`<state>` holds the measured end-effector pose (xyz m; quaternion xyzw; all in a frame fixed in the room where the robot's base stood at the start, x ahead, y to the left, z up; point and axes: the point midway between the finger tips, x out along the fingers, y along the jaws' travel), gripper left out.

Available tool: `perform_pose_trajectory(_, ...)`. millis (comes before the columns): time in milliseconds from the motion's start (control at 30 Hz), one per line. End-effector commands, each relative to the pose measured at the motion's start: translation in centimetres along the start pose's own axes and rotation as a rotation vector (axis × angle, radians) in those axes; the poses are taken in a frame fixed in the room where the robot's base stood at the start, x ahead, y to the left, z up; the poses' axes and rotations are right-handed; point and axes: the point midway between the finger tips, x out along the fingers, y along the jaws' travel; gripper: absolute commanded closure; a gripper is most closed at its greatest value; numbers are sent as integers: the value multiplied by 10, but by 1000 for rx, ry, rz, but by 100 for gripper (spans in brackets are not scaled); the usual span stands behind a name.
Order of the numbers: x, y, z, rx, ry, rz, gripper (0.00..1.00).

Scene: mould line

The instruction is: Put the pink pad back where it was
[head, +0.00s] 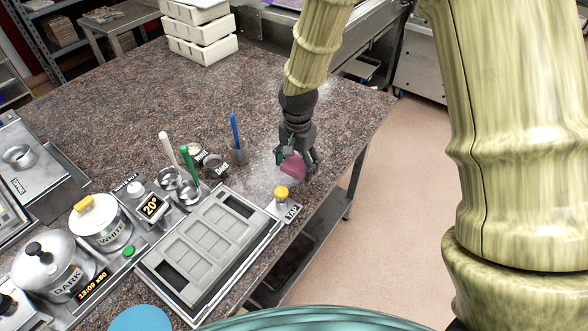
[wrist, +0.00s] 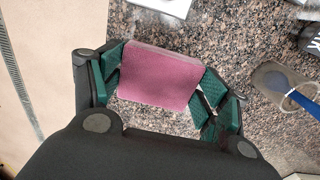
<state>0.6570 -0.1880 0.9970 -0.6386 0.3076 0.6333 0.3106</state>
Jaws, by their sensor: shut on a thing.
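The pink pad (head: 293,165) is between the fingers of my gripper (head: 296,161), over the right part of the speckled counter. In the wrist view the pad (wrist: 158,77) fills the space between the green-lined fingers of my gripper (wrist: 160,85), which touch it at both sides. My gripper is shut on the pad. A pale dusty patch (head: 262,170) shows on the counter just left of the gripper. I cannot tell whether the pad touches the counter.
A small cup with a blue tool (head: 236,135) stands left of my gripper. The yellow-knobbed TAP unit (head: 284,205) and the grey mould tray (head: 175,288) are in front. Small pots with white and green handles stand left. White stacked boxes (head: 200,47) are at the back. The counter's right edge is close.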

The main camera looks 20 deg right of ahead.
Motion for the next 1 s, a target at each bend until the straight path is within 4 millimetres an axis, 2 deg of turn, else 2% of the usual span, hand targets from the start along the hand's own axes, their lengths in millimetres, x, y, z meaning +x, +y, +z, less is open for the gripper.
perform_pose_trajectory(100, 15, -9, -7, 1, -7, 9, 55)
perform_pose_trajectory(267, 28, -18, -15, 2, -15, 18, 55)
perform_pose_trajectory(600, 59, -15, -14, 4, -14, 17, 55)
perform_pose_trajectory(967, 69, -18, -16, 3, -16, 20, 55)
perform_pose_trajectory(1000, 69, -18, -16, 3, -16, 20, 18)
